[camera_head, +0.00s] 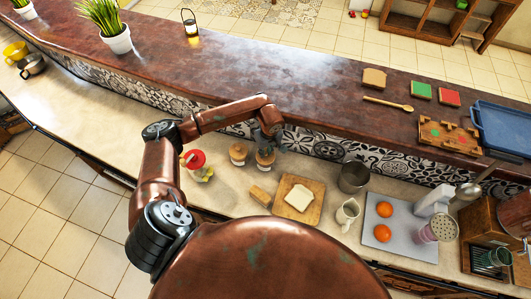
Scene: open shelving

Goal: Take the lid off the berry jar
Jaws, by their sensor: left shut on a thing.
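Two small jars with brownish tops stand side by side on the lower beige counter: a left jar (238,154) and a right jar (265,158). I cannot tell from their contents which holds berries. My left gripper (267,143) reaches down from above onto the top of the right jar and is shut on its lid. The fingertips are small and dark here, and I cannot tell if the lid is apart from the jar. The right jar looks upright. My right gripper is not in view.
A red-topped item (194,159) stands left of the jars. A cutting board (299,199) with bread, a metal cup (353,177), a white pitcher (347,213) and a grey tray (399,232) with oranges are to the right. The raised brown bar (300,85) runs behind.

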